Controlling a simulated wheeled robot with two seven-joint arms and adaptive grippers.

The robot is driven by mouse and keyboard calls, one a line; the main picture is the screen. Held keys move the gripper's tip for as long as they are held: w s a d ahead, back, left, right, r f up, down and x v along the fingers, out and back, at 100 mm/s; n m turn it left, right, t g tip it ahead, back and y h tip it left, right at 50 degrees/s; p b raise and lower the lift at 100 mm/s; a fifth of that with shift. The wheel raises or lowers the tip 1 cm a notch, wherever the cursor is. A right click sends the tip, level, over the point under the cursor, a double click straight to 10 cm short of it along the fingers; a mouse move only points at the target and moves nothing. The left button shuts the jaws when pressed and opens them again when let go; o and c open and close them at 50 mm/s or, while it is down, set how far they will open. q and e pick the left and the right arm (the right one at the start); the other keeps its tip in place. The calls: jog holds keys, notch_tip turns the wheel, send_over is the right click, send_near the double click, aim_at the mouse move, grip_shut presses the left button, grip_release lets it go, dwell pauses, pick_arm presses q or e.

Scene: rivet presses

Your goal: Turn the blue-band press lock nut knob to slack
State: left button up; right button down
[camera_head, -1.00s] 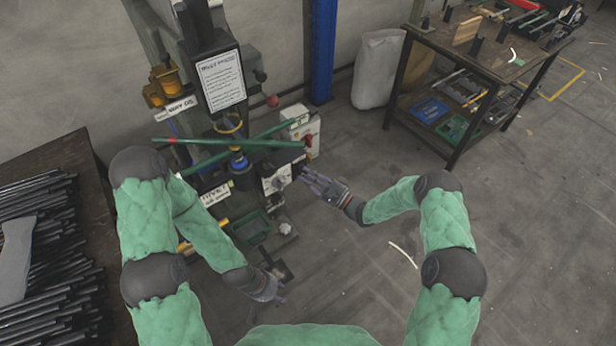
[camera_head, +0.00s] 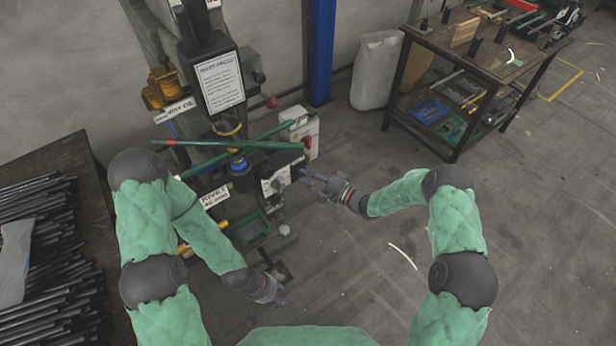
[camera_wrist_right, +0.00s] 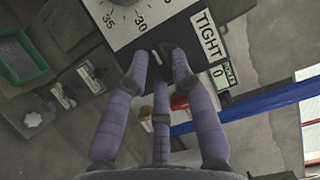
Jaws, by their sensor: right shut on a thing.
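The press (camera_head: 215,65) stands at upper left with a blue band (camera_head: 237,163) on its ram. Beside the band, a dark block carries a white dial plate (camera_head: 276,181). In the right wrist view the dial plate (camera_wrist_right: 138,22) shows numbers 30 and 35 and a TIGHT label (camera_wrist_right: 209,36). My right gripper (camera_head: 308,178) is at the dial plate; its fingers (camera_wrist_right: 160,62) are shut on the lock nut knob, which they mostly hide. My left gripper (camera_head: 278,292) hangs low and empty near the press base, its fingers apart.
Green lever bars (camera_head: 235,144) cross in front of the press. A white box with a red knob (camera_head: 306,141) is just behind my right gripper. A rod-covered bench (camera_head: 75,150) stands at left, a workbench (camera_head: 470,60) at upper right.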

dwell(0.3)
jog(key=c, duration=1)
grip_release()
jog(key=shift+c, duration=0.2)
jog(key=v, duration=1.2)
